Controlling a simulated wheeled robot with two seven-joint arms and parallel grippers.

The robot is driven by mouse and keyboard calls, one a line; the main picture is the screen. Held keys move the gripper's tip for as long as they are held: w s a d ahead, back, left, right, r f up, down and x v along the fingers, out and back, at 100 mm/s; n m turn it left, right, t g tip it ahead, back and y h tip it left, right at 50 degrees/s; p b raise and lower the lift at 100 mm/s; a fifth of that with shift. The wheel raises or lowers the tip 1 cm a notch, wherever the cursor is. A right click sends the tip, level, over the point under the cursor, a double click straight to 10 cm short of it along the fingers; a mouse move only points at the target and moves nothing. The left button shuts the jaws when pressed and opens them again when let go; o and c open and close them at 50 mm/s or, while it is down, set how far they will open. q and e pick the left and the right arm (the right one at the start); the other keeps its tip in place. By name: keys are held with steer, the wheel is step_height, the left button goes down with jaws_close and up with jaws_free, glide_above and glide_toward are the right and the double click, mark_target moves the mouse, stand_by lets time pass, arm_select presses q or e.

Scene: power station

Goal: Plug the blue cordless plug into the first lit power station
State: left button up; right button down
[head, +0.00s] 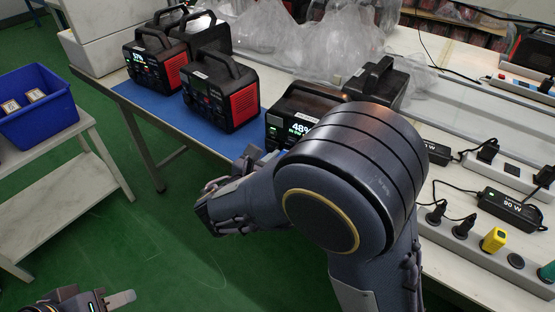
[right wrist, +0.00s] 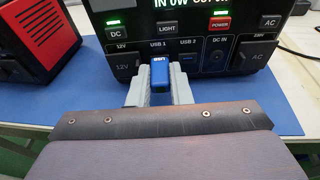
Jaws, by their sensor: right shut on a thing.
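A black power station (head: 290,112) with a lit screen reading 48% stands nearest my right arm, which hides part of it. In the right wrist view its front panel (right wrist: 222,45) shows green lights over DC and POWER. My right gripper (right wrist: 158,76) is shut on the blue plug (right wrist: 158,80), directly in front of the USB 1 socket. I cannot tell how far the plug sits in it. A second power station (head: 215,98) has a dark screen; a third (head: 150,62), further left, is lit. My left gripper (head: 118,300) is partly cut off at the bottom left; its opening is unclear.
The stations stand on a blue mat (head: 170,112) along the table edge. Clear plastic bags (head: 310,45) lie behind. Power strips (head: 470,240) and chargers (head: 505,208) fill the right side. A blue bin (head: 38,105) stands on a side table at left. Green floor is clear between.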

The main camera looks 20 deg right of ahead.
steer(key=c, duration=1.2)
jaws_free()
steer(key=shift+c, duration=0.2)
steer(key=shift+s+a+r, duration=0.2)
steer(key=shift+s+a, duration=0.1)
steer(key=shift+a, duration=0.15)
steer(key=p+v, duration=0.1)
steer(key=v, duration=0.5)
steer(key=shift+s, duration=0.4)
steer(key=shift+a, duration=0.1)
